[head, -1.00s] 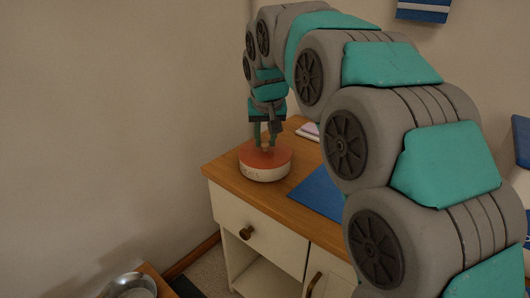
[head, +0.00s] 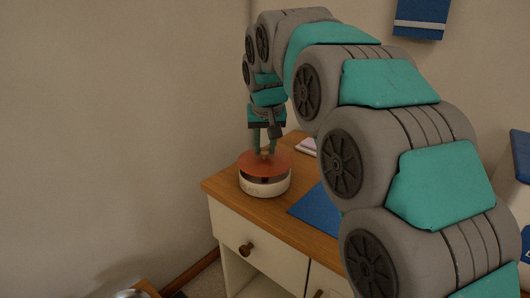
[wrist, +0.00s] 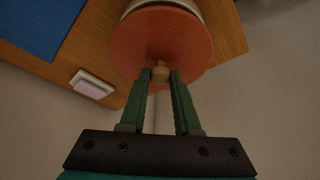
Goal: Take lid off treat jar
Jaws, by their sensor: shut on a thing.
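The treat jar (head: 264,188) is a low, white, round jar near the left end of the wooden cabinet top. Its red-orange lid (head: 264,162) is raised above the jar, with a dark gap showing between them in the head view. My gripper (head: 264,152) points down and is shut on the lid's small wooden knob. Part of the jar's pale side (wrist: 165,5) shows behind the lid.
A blue mat (head: 318,210) lies right of the jar. A small pink and white block (head: 306,146) lies behind it. The cabinet top (head: 226,185) has bare wood at its left front corner. A metal bowl (head: 130,294) is at the bottom left.

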